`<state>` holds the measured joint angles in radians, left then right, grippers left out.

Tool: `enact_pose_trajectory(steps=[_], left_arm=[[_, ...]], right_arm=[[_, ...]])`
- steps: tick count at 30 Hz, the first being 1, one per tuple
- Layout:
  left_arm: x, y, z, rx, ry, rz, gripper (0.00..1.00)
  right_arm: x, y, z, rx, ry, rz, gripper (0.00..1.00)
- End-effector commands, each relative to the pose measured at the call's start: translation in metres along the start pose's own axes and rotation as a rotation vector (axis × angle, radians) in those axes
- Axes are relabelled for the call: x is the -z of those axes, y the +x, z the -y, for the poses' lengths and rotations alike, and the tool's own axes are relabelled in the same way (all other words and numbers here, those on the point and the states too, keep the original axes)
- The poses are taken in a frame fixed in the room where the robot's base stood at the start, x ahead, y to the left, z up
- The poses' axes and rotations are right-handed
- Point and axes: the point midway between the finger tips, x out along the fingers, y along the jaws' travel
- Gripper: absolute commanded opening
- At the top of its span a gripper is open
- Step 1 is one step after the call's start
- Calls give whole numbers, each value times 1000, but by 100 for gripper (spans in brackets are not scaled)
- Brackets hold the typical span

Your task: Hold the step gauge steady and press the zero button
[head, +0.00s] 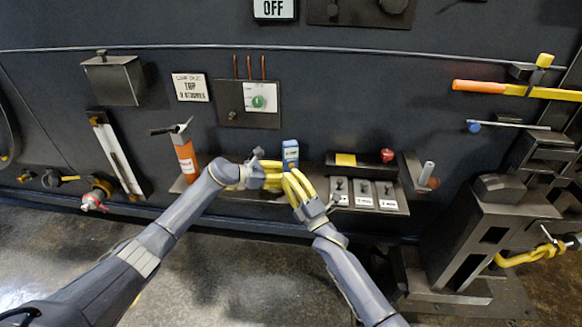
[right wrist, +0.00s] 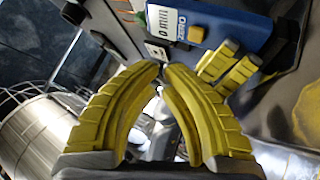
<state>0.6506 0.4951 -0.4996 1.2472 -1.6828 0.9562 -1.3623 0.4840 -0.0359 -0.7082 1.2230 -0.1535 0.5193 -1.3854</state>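The step gauge, a small blue box with a pale face, stands upright on the shelf in the head view (head: 290,152). It is large in the right wrist view (right wrist: 222,24), tilted, with an orange button (right wrist: 196,34) on its end. My left gripper (head: 280,174) lies low at the gauge's left. Its yellow fingers show close beside the gauge in the right wrist view (right wrist: 226,64); whether they touch or grip it is unclear. My right gripper (head: 288,178) is in front of the gauge's base. Its fingertips (right wrist: 160,70) come together with nothing between them, below the button end.
The shelf (head: 240,198) also carries an orange cylinder (head: 187,158) at left, and a grey block with labelled switches (head: 364,193) and a red knob (head: 387,155) at right. A panel with a green dial (head: 258,102) is on the wall above. A dark stepped machine (head: 480,235) stands right.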

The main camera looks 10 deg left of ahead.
Motion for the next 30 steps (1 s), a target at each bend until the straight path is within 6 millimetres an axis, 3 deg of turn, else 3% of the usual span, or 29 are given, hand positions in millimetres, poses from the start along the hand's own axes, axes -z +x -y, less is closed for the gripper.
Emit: enact_pose_trajectory(steps=[10,30], left_arm=[[3,0,1,1,-3,-4,12],[3,0,0,0,-2,-4,12]], right_arm=[[9,-17,-9,-1,1,1,0],[9,-18,-10,0,1,0,0]])
